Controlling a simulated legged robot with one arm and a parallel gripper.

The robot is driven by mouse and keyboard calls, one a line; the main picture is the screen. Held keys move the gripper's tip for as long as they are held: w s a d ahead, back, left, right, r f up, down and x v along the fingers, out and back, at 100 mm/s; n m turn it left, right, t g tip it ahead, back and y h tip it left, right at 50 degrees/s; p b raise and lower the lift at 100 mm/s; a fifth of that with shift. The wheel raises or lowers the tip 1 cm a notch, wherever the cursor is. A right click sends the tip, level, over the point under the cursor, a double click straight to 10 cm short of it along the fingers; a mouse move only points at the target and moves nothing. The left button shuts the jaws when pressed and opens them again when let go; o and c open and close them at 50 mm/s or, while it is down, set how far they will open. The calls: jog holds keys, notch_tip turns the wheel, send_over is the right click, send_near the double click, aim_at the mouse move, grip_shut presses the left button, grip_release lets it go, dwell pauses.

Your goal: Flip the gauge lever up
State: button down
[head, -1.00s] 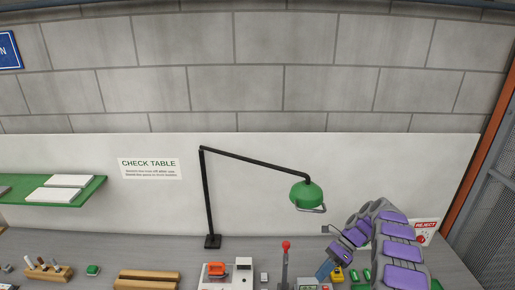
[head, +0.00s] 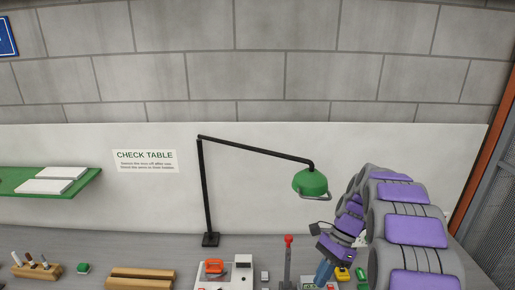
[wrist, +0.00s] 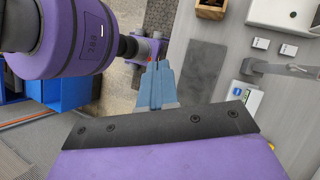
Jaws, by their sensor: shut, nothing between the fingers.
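The gauge lever (head: 288,262) is a grey bar with a red knob, standing roughly upright in the head view; its foot is cut off by the lower edge. A grey bar that looks like this lever shows at the right of the wrist view (wrist: 285,69).
A black lamp with a green shade (head: 310,182) stands behind. A white unit with an orange-red part (head: 225,277) and a wooden block (head: 141,280) lie left of the lever. Small green and yellow items (head: 343,274) lie near my gripper. A green shelf (head: 85,187) is far left.

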jog(key=s+a+f+n+t+h+b, duration=0.15)
jog(key=s+n+b, duration=0.25)
jog(key=s, duration=0.4)
jog(key=s+a+n+h+b, duration=0.2)
jog(key=s+n+b, duration=0.15)
jog(key=s, duration=0.55)
jog(key=s+f+n+h+b, duration=0.1)
jog(key=s+f+n+b, duration=0.2)
jog(key=s, duration=0.4)
jog(key=s+f+n+t+b, duration=0.1)
jog(key=s+f+n+b, duration=0.2)
jog(key=s, duration=0.5)
jog(key=shift+f+n+h+b, duration=0.35)
jog(key=shift+f+b, duration=0.5)
jog(key=shift+f, duration=0.1)
